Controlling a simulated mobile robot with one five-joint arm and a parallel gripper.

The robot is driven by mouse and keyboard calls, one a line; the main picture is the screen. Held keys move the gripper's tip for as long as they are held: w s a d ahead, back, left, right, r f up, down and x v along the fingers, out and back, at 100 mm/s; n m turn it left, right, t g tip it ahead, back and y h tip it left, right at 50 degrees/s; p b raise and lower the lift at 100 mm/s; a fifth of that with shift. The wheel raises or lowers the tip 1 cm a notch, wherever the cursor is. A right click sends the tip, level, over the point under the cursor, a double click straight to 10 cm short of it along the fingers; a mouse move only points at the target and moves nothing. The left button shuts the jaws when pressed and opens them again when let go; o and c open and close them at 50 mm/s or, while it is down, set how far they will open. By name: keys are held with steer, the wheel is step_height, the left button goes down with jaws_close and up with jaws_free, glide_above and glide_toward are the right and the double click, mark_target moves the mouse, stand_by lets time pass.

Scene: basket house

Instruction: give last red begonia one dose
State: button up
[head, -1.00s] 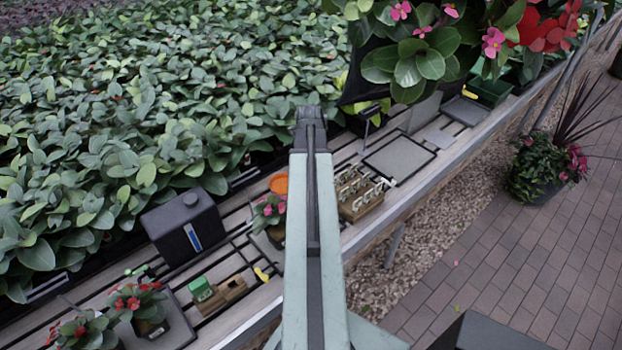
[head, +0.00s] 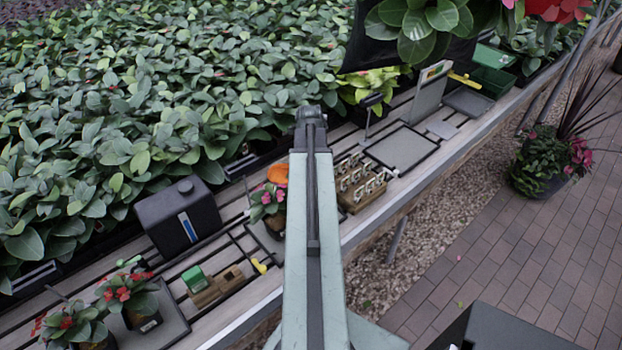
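Two potted plants with red flowers stand at the lower left in the head view: one (head: 128,296) on a dark tray, the other (head: 74,327) nearer the bottom-left corner. A pink-flowered pot (head: 268,203) stands just left of my arm. A black tank (head: 178,218) with a blue strip stands on the bench behind. A wooden rack (head: 362,183) with several pale hook-like pieces sits right of my arm. My gripper (head: 311,112) is at the far end of my outstretched arm, seen from behind above the bench's back side, away from the red pots. Its fingers cannot be made out.
A small green box (head: 194,278) on a wooden block and a yellow piece (head: 259,266) lie on the slatted bench. An orange item (head: 278,174) is partly behind my arm. A flat grey tray (head: 401,149) lies at right. Foliage hangs top right. Brick paving (head: 520,270) is open.

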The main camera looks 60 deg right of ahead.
steer(key=shift+f+b, duration=0.55)
stand_by(1.4)
steer(key=shift+r, duration=0.1)
step_height(320, 180, up, 7)
steer(key=p, duration=0.7)
